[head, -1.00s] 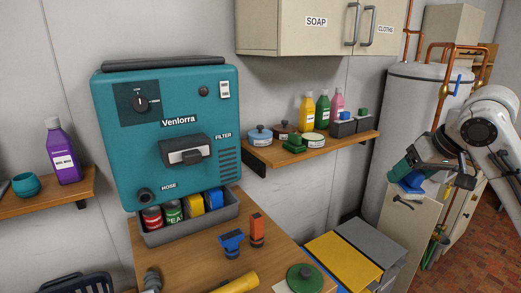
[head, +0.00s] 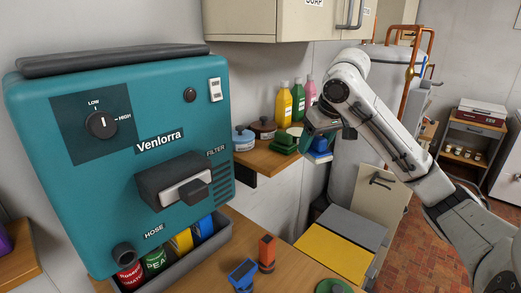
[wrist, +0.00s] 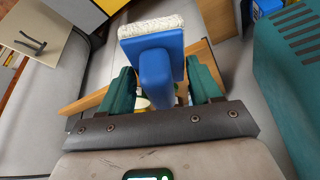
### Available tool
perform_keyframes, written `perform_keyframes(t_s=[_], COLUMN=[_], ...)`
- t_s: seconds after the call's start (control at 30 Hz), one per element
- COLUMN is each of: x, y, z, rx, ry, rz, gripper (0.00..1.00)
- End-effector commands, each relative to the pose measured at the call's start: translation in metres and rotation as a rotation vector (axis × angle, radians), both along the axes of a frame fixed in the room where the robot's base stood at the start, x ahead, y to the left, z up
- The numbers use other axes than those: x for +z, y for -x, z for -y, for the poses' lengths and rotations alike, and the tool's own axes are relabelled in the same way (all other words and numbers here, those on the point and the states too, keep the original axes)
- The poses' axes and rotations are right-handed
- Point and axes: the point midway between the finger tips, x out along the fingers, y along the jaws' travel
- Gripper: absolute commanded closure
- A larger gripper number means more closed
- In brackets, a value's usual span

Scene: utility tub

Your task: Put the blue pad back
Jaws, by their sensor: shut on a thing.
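The blue pad (wrist: 153,40) has a blue handle and back with a white fluffy face. In the wrist view its handle stands between the green fingers of my gripper (wrist: 162,88), which is shut on it. In the head view my gripper (head: 322,122) is in front of the right part of the wall shelf (head: 262,160), with the blue pad (head: 320,145) just below it. A green pad-like block (head: 284,144) sits on the shelf left of my gripper. My gripper and arm hide the shelf's right end; I cannot tell whether the blue pad touches the shelf.
The teal Venlorra machine (head: 120,150) stands at the left. Pots (head: 243,138) and several bottles (head: 284,105) stand on the shelf, below a cabinet (head: 285,22). A yellow panel (head: 333,257) and a grey panel (head: 350,227) lie below. Blue (head: 243,274) and orange (head: 267,250) items stand on the counter.

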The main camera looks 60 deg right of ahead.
Motion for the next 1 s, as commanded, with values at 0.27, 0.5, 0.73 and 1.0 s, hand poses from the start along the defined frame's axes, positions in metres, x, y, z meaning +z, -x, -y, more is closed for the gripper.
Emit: perform_keyframes(t_s=[0.27,0.5,0.73,1.0], x=[0.0,-0.002,0.0,-0.019], y=[-0.067,-0.114,-0.147,-0.159], z=[0.014,0.025,0.034,0.039], rx=[0.004,0.005,0.002,0.0], ry=[-0.004,-0.003,-0.002,-0.001], rz=[0.001,0.001,0.001,-0.002], gripper=[0.61,0.61,0.61,0.61])
